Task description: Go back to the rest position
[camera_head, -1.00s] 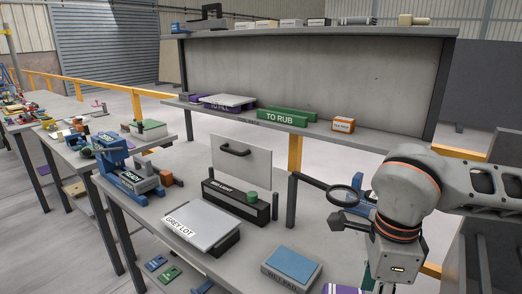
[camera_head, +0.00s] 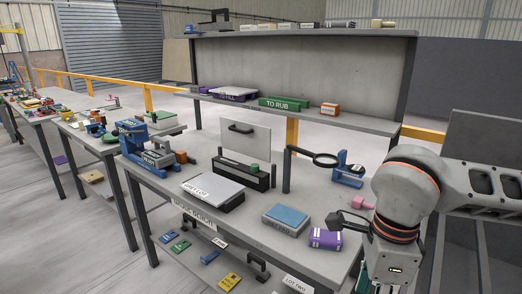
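My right arm comes in from the right edge, its wrist hanging over the front right of the bench. A dark finger part of my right gripper (camera_head: 345,219) points left near the purple box (camera_head: 325,240). The rest of the gripper is hidden or cut off, so its opening does not show. I see nothing held in the visible part. My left arm and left gripper are out of view.
The bench (camera_head: 255,222) carries a slab labelled as a lot (camera_head: 213,189), a blue-topped pad box (camera_head: 286,219), a magnifier (camera_head: 325,160), a blue stand and a pink piece (camera_head: 361,202). A raised shelf (camera_head: 230,102) stands behind. Open floor lies at lower left.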

